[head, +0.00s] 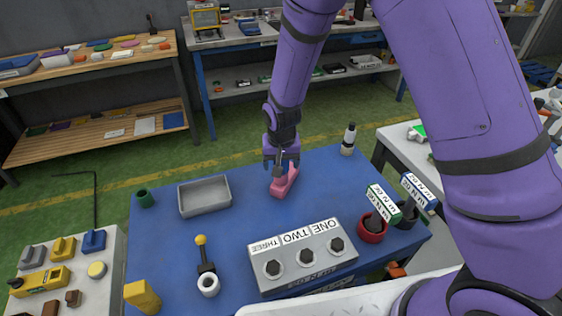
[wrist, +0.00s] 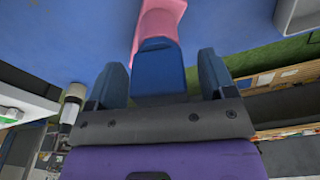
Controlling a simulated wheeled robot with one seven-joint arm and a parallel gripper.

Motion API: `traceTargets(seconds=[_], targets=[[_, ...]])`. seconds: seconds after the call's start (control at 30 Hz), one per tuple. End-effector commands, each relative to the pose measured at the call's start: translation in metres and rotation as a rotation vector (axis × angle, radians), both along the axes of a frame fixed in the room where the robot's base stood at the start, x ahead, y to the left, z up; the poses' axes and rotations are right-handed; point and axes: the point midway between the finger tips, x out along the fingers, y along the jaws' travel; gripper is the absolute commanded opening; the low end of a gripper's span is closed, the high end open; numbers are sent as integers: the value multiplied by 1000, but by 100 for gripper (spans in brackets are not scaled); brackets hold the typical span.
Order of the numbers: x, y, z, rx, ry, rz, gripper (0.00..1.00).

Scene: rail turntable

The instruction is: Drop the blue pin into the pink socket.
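The pink socket (head: 284,184) lies on the blue table, at the middle far part in the head view. It also shows at the top of the wrist view (wrist: 160,16). The blue pin (wrist: 160,70) is between my fingers in the wrist view, its far end overlapping the pink socket; I cannot tell how deep it sits. My gripper (head: 281,160) points down over the socket. Its two fingers (wrist: 161,82) stand either side of the pin, with a gap visible on the right. The gripper looks open. In the head view, the fingers mostly hide the pin.
A grey tray (head: 204,209) and a green cup (head: 145,198) are to the left. A grey button box (head: 302,262), a yellow-knobbed lever (head: 202,252) and a red cup (head: 372,230) are nearer me. A black-and-white bottle (head: 348,140) stands to the right.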

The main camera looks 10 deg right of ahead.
Motion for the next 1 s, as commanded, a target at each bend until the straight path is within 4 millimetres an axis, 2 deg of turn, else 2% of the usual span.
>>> traceTargets(seconds=[0.17,0.27,0.7,0.8,1.0], targets=[[0,0,2,0,0,0,76],[-1,0,10,0,-1,0,76],[-10,1,82,2,-3,1,76],[-11,1,95,1,-2,0,76],[-13,1,106,0,0,0,76]])
